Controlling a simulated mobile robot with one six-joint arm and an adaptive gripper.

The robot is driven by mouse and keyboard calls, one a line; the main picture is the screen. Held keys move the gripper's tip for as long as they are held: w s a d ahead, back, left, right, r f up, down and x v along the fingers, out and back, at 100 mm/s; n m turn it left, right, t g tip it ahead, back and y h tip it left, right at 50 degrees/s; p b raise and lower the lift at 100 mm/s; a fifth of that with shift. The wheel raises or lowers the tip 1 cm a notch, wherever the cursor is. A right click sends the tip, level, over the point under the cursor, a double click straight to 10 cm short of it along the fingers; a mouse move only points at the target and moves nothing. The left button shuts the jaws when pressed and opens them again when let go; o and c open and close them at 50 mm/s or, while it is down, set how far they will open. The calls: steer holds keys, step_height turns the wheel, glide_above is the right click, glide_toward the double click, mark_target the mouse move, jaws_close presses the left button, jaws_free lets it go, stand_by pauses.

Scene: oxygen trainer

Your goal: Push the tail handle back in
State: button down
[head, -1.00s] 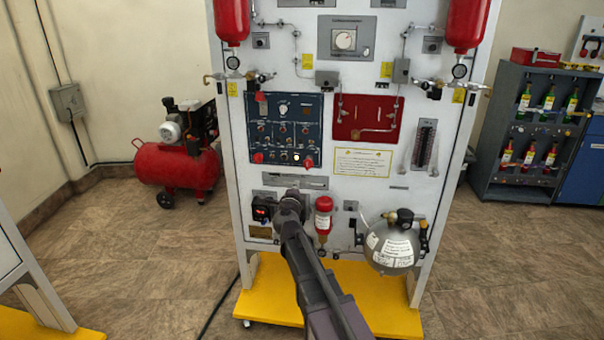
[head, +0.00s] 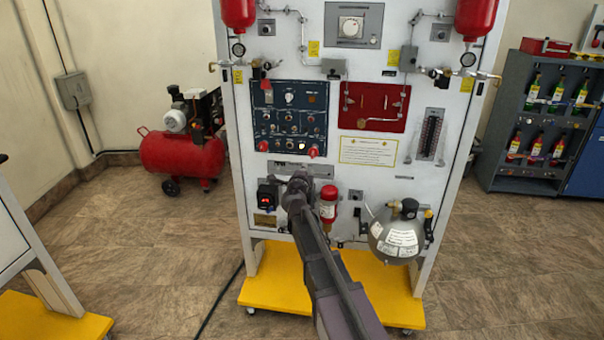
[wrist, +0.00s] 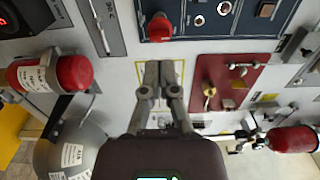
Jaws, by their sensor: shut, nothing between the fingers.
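My gripper (wrist: 160,75) is shut and empty, its fingertips in front of the panel beside the yellow-bordered placard in the wrist view. In the head view my gripper (head: 299,180) is below the blue control panel (head: 290,115), its fingers hidden by my arm. A red knob (head: 313,151) sits at the blue panel's lower right corner. It also shows in the wrist view, as a red knob (wrist: 160,27) above the fingertips, apart from them. Other red knobs sit at the lower left (head: 263,146) and upper left (head: 266,84). No readable label shows which is the tail handle.
A red bottle (head: 328,205) and a grey sphere (head: 397,238) stick out from the lower board near my arm. A red panel (head: 374,107) is to the right. The board stands on a yellow base (head: 270,285). Open floor lies on both sides.

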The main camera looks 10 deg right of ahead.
steer(key=x, duration=0.9)
steer(key=shift+w+d, duration=0.1)
steer(key=shift+w, duration=0.25)
steer(key=shift+x, duration=1.5)
steer(key=shift+s, duration=0.1)
steer(key=shift+s+a, duration=0.2)
steer(key=shift+s, duration=0.25)
glide_toward(309, 153)
steer(key=v, duration=0.3)
steer(key=shift+s+r, duration=0.15)
steer(key=shift+s, duration=0.2)
